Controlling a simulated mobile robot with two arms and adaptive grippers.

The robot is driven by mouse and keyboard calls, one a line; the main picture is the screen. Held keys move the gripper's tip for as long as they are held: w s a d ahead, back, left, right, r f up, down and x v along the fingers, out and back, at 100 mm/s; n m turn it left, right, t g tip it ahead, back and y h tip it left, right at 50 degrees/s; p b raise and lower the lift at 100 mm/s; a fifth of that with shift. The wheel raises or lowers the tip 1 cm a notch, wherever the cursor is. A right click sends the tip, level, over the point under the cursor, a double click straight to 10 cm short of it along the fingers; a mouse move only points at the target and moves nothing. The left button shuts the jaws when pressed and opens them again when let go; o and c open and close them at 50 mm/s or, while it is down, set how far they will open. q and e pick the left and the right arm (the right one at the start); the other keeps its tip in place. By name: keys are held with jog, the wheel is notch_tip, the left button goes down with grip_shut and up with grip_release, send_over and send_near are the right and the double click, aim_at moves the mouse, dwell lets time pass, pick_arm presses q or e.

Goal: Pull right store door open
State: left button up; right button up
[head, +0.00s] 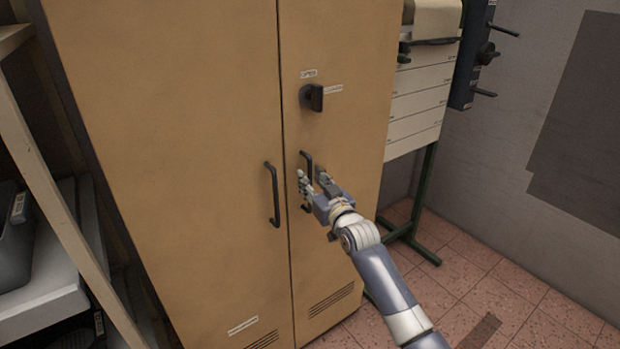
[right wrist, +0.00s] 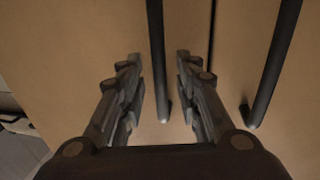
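The tan store cabinet's right door (head: 345,135) is shut, flush with the left door (head: 170,130) along a narrow dark seam. The right door's black bar handle (head: 306,157) is partly hidden behind my right gripper (head: 312,178). In the right wrist view, my right gripper (right wrist: 157,60) is open, with one finger on each side of a black bar handle (right wrist: 158,85); neither finger visibly presses on it. The left door's handle (head: 273,195) is to the left; a second handle (right wrist: 272,70) shows at the right of the wrist view. My left gripper is out of view.
A black turn knob (head: 313,97) with small labels sits above the right handle. A drawer unit (head: 418,105) on a green stand is right of the cabinet. A wooden-framed shelf (head: 45,180) stands at left.

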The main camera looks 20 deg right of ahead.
jog(key=shift+w+a, duration=0.1)
jog(key=shift+w, duration=0.55)
grip_shut()
jog(key=shift+s, duration=0.1)
